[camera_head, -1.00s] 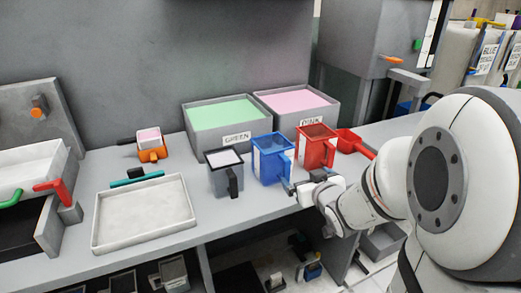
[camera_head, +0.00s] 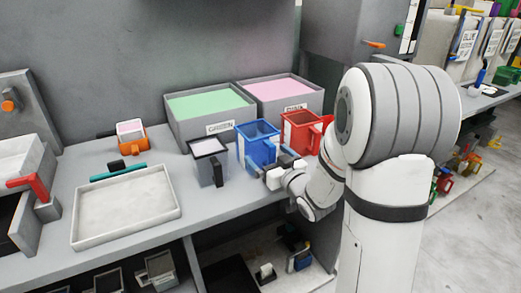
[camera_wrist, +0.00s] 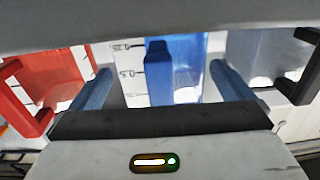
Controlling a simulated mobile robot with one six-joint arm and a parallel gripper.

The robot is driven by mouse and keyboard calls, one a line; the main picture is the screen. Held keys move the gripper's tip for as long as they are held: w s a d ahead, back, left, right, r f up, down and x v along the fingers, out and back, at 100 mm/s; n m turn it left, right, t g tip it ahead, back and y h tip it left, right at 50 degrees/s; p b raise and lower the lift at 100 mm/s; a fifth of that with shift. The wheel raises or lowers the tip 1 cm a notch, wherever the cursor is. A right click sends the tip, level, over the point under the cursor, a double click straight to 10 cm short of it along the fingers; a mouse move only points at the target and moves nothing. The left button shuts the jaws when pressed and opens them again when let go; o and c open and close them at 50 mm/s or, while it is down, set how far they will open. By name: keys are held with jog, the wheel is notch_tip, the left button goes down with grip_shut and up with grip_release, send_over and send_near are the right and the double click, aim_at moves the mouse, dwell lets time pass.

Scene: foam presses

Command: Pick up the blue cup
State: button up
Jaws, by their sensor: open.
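The blue cup (camera_head: 257,146) stands upright on the grey counter, between a grey cup and a red cup. My gripper (camera_head: 261,170) is low at the cup's front side, on the handle side. In the wrist view my gripper (camera_wrist: 160,70) is open, with one blue finger on each side of the handle. The handle is between the fingers with gaps on both sides. The cup's lower part is partly hidden behind my gripper in the head view.
The red cup (camera_head: 300,130) is close to the right, the grey cup (camera_head: 206,160) close to the left. Green (camera_head: 210,106) and pink (camera_head: 281,90) foam bins stand behind.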

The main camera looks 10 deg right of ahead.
jog(key=shift+w+a, duration=0.15)
jog(key=shift+w, duration=0.15)
jog(key=shift+c, duration=0.2)
jog(key=c, duration=0.9)
jog(key=shift+o, duration=0.2)
jog(key=shift+r, duration=0.1)
